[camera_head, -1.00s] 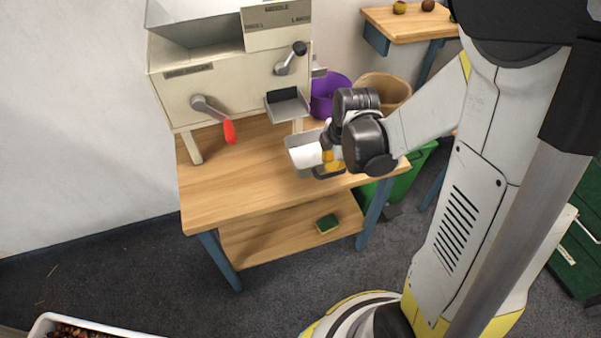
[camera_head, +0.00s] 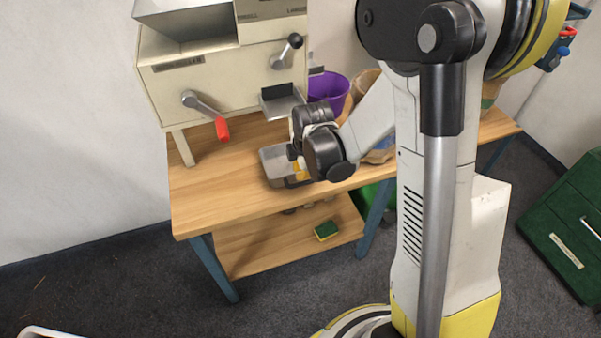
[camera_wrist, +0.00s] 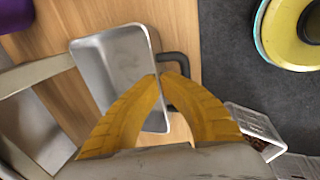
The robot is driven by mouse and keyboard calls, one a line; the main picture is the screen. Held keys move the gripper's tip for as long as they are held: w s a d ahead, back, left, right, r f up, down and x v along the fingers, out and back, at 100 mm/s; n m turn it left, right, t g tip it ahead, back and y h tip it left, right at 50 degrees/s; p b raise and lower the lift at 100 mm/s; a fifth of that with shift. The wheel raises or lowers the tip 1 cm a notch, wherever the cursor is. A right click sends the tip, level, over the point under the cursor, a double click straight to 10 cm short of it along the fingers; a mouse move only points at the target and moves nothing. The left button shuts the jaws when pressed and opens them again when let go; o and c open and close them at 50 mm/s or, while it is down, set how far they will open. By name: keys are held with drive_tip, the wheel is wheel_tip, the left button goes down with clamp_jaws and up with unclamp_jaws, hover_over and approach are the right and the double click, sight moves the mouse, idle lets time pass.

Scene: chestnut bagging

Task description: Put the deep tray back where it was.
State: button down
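The deep tray (camera_head: 274,168) is a grey metal pan with a dark loop handle. In the head view it is at the front part of the wooden worktable, below the machine's chute; I cannot tell whether it touches the tabletop. In the wrist view the tray (camera_wrist: 108,62) looks empty, with its handle (camera_wrist: 178,65) on the right side. My gripper (camera_wrist: 163,77) has its yellow fingertips close together at the tray's handle-side wall, and it appears shut on the tray there. The exact contact is partly hidden. My gripper (camera_head: 299,168) is at the tray's right end in the head view.
The cream machine (camera_head: 225,85) with levers and a metal chute (camera_head: 283,103) stands behind the tray. A purple bucket (camera_head: 330,90) is right of it. Bare tabletop (camera_head: 215,190) lies to the left. A sponge (camera_head: 326,230) lies on the lower shelf (camera_head: 260,245).

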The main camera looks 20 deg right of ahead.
drive_tip(key=shift+f, duration=0.15)
drive_tip(key=c, duration=1.6)
unclamp_jaws()
drive_tip(key=s+r+m+t+p, duration=0.1)
drive_tip(key=s+r+m, duration=0.5)
drive_tip(key=r, duration=0.2)
drive_tip(key=s+r+m+t+p, duration=0.1)
drive_tip(key=s+r+m+p, duration=0.1)
drive_tip(key=s+r+m, duration=0.4)
drive_tip(key=s+a+r+m+t+p, duration=0.1)
drive_tip(key=s+r+m, duration=0.4)
drive_tip(key=r, duration=0.6)
drive_tip(key=shift+s+r+m+t+p, duration=0.3)
drive_tip(key=shift+s+m+t+p, duration=0.15)
drive_tip(key=shift+p, duration=0.3)
drive_tip(key=shift+w, duration=0.1)
